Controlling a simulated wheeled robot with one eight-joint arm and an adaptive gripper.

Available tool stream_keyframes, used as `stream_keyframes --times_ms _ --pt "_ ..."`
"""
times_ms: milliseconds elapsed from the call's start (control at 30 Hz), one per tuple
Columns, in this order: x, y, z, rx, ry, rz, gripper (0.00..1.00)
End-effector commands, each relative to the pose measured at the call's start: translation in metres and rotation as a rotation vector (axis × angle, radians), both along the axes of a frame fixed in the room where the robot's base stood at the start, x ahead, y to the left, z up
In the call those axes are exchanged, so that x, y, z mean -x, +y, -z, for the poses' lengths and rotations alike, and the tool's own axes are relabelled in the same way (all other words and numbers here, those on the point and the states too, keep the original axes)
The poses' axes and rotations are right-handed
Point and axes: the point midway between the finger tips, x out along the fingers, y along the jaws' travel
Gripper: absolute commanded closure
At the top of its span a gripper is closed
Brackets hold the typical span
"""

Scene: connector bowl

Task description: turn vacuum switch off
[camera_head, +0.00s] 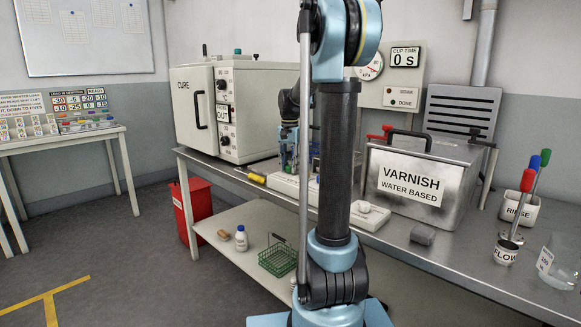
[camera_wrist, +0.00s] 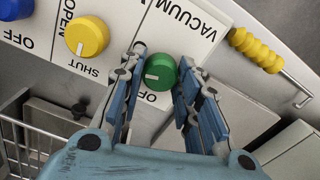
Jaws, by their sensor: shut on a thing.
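The green vacuum knob (camera_wrist: 160,73) sits on a white panel in the wrist view, below the printed word VACUUM. It carries a short white pointer mark on its left side. Part of the word OFF shows just below the knob, partly hidden by a finger. My gripper (camera_wrist: 161,62) has its blue-padded fingers on either side of the knob and is shut on it. In the head view my gripper (camera_head: 288,150) is small and partly hidden by my arm, and the green knob cannot be made out.
A yellow knob (camera_wrist: 87,36) marked OPEN and SHUT and a blue knob (camera_wrist: 14,8) stand left of the green one. A yellow-handled tool (camera_wrist: 257,50) lies at the right. The varnish tank (camera_head: 415,185) and cure oven (camera_head: 245,100) flank the work area.

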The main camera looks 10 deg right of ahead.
Motion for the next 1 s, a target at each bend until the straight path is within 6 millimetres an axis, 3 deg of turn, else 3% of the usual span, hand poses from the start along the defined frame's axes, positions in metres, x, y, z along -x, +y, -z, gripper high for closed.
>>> stream_keyframes --times_ms 1000 --pt "-0.0019 0.0026 -0.0010 -0.001 -0.004 -0.962 0.93"
